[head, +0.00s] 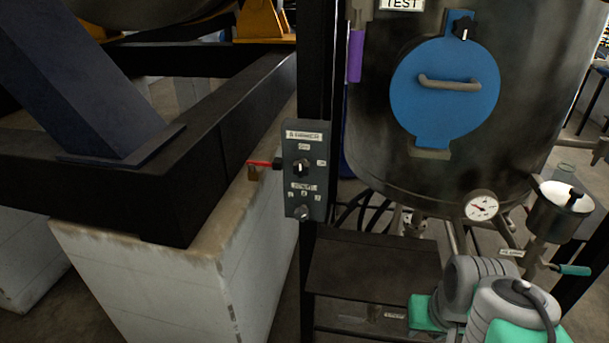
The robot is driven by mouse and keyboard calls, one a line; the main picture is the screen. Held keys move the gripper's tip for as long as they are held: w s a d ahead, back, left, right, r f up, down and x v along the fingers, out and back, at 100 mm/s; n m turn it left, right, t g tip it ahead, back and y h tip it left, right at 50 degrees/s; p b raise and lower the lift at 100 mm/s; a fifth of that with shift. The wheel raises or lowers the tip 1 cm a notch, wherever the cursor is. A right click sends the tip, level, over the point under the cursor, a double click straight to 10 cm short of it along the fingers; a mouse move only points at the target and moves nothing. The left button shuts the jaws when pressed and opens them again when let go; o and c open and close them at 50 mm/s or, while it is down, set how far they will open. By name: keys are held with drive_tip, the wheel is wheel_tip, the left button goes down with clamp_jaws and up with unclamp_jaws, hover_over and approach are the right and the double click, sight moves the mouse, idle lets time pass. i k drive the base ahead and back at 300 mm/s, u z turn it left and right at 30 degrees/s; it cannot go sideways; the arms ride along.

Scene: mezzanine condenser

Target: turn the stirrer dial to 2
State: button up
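A narrow dark grey control panel (317,178) is fixed to a black upright post near the middle of the head view. Its upper dial (301,167) is a dark knob with a light pointer line and small labels above and to its right. Its lower dial (302,213) is a grey knob under a white label (303,187) and a row of small marks. The lettering is too small to read surely, so I cannot tell which dial is the stirrer's or the lower knob's setting.
A red lever (262,163) with a brown padlock-like piece sticks out left of the panel. A steel tank (370,150) with a blue hatch (440,105) and pressure gauge (481,206) stands right. A dark beam (90,200) on a pale plinth (140,270) fills the left.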

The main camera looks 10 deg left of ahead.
sight(302, 214)
drive_tip(key=k, duration=0.5)
drive_tip(key=u, duration=1.4)
drive_tip(key=i, duration=0.35)
drive_tip(key=u, duration=0.85)
